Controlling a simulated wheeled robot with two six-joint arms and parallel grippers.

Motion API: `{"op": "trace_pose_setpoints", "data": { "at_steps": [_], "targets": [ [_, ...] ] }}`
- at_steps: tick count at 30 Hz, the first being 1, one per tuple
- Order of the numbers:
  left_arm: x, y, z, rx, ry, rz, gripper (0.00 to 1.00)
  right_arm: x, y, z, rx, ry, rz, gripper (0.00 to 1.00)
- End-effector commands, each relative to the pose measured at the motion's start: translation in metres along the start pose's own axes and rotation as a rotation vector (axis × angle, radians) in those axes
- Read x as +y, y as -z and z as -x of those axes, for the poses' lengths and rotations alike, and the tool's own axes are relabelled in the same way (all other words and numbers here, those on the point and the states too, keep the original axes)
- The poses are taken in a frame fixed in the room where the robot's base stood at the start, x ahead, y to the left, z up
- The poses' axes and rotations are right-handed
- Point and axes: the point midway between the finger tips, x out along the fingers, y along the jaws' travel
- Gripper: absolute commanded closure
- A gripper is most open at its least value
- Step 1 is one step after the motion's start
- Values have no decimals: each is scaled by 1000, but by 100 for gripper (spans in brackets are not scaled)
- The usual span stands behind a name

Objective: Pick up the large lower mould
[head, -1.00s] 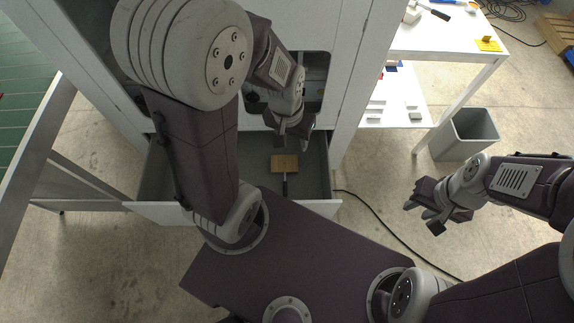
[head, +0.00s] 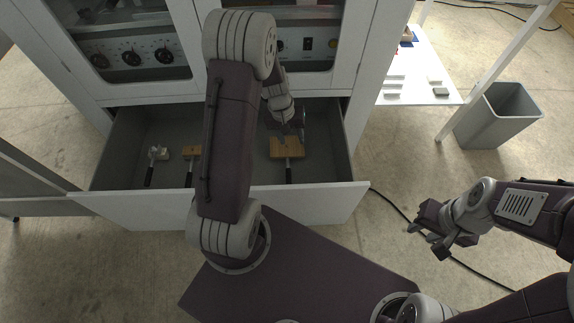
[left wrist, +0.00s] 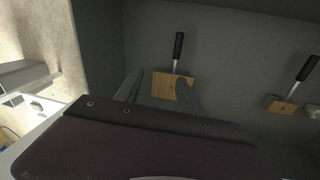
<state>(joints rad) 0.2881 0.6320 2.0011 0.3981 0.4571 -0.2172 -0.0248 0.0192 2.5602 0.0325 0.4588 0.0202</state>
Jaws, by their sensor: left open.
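The large lower mould appears to be the wooden block with a metal shank and black handle (head: 287,149), lying in the open drawer. It also shows in the left wrist view (left wrist: 170,88), its handle pointing away. My left gripper (head: 290,133) is above this block in the drawer. In the left wrist view its open fingers (left wrist: 158,92) lie across the block, one beside it and one over its right part. I cannot tell the height gap. My right gripper (head: 428,240) is over the floor at the right, with its fingers apart and empty.
The drawer (head: 330,192) also holds a smaller wooden block with a handle (head: 192,152), partly behind my arm, and a small metal-headed tool (head: 155,158). The cabinet (head: 160,92) rises behind. A grey bin (head: 497,118) and white shelf (head: 425,80) stand right.

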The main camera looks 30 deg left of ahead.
Motion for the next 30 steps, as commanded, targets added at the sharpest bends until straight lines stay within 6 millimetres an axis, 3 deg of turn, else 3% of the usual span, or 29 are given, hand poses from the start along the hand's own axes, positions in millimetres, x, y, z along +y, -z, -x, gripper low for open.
{"op": "trace_pose_setpoints", "data": {
  "at_steps": [1, 3, 7, 10, 16, 22, 27, 30],
  "targets": [
    [-18, 0, -60, -9, -1, 29, 54, 1, -5, -52, 0, 0, 0, 66],
    [-32, 2, -96, -17, -5, 64, 54, 2, -8, -79, 0, 0, 0, 66],
    [-50, 4, -138, -29, -8, 110, 54, 2, -11, -108, 0, 0, 0, 66],
    [-56, 4, -148, -33, -10, 127, 54, 2, -12, -114, 1, 0, 0, 66],
    [-57, 5, -150, -34, -11, 130, 54, 2, -11, -113, 1, 0, 0, 66],
    [-57, 3, -183, -35, -10, 129, 54, 3, -14, -137, 1, 0, 0, 66],
    [-56, 4, -187, -33, -10, 128, 54, 3, -14, -138, 0, 0, 0, 66],
    [-58, 4, -199, -34, -10, 129, 54, 3, -15, -148, 1, 0, 0, 66]
  ]
}}
